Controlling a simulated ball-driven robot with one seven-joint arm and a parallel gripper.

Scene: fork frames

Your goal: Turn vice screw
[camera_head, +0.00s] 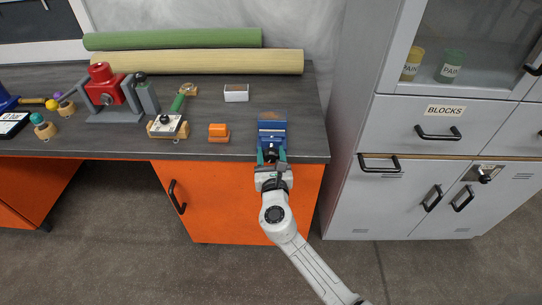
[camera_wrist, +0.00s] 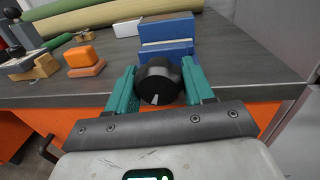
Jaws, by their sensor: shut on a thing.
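A blue vice (camera_head: 272,131) stands at the right end of the dark workbench, near its front edge. It also shows in the wrist view (camera_wrist: 168,32), behind my fingers. The vice screw's round black knob (camera_wrist: 158,82), with a white mark low on its face, points towards me. My gripper (camera_head: 271,160) is at the front of the vice, over the bench edge. In the wrist view my two green fingers (camera_wrist: 160,88) stand either side of the knob and are shut on it. The screw's shaft behind the knob is hidden.
An orange block (camera_head: 218,132), a white box (camera_head: 236,93) and a red machine (camera_head: 106,86) stand on the bench (camera_head: 300,110) to the left. Green and tan rolls lie at the back. A grey cabinet (camera_head: 440,130) rises to the right. Some bench top left of the vice is clear.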

